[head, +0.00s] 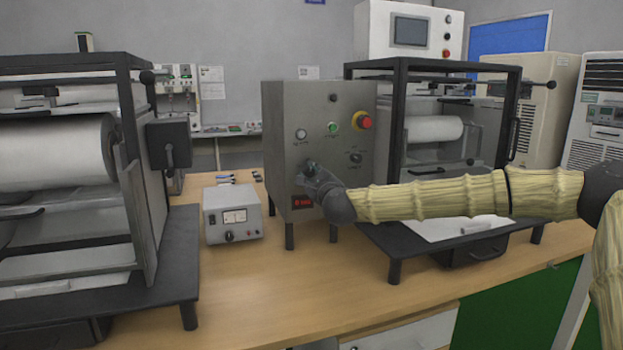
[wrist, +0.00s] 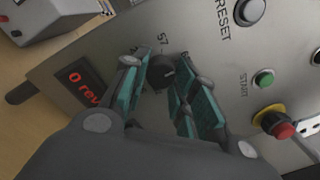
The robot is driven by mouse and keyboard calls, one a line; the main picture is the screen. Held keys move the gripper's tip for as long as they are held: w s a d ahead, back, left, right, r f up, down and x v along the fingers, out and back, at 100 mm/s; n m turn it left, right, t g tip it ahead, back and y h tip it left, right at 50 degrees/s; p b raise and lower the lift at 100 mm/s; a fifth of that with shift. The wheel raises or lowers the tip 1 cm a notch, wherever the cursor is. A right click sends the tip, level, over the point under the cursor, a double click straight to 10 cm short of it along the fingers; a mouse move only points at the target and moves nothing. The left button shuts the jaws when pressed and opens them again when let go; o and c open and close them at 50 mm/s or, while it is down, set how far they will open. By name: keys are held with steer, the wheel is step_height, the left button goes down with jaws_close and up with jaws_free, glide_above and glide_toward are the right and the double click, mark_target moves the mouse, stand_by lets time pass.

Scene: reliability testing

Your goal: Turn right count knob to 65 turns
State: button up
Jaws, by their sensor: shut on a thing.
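A grey control box (head: 285,110) stands on the bench. It carries two dark knobs, one lower left and one at right. The right knob (head: 355,157) is clear of my gripper in the head view. My gripper (head: 311,172) is at the lower-left knob, which it largely hides there. In the wrist view, my gripper (wrist: 167,68) is shut on this dark knob (wrist: 160,72), with a teal-padded finger on each side. Scale marks beside the knob are partly hidden; one looks like "57". A red display (wrist: 86,86) reads "0 rev", its end hidden by a finger.
The box also has a reset button (head: 301,134), a green start button (head: 333,128) and a red emergency stop (head: 363,120). A small power unit (head: 232,215) stands to the left. Roller machines flank the box on both sides. The bench front (head: 290,290) is clear.

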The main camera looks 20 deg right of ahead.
steer(key=shift+d+f, duration=0.1)
steer(key=shift+f, duration=0.05)
steer(key=o, duration=1)
steer(key=shift+d, duration=0.15)
steer(key=shift+o, duration=0.2)
steer(key=shift+a, duration=0.2)
steer(key=s, duration=1.2)
steer(key=shift+f, duration=0.2)
steer(key=shift+d, duration=0.1)
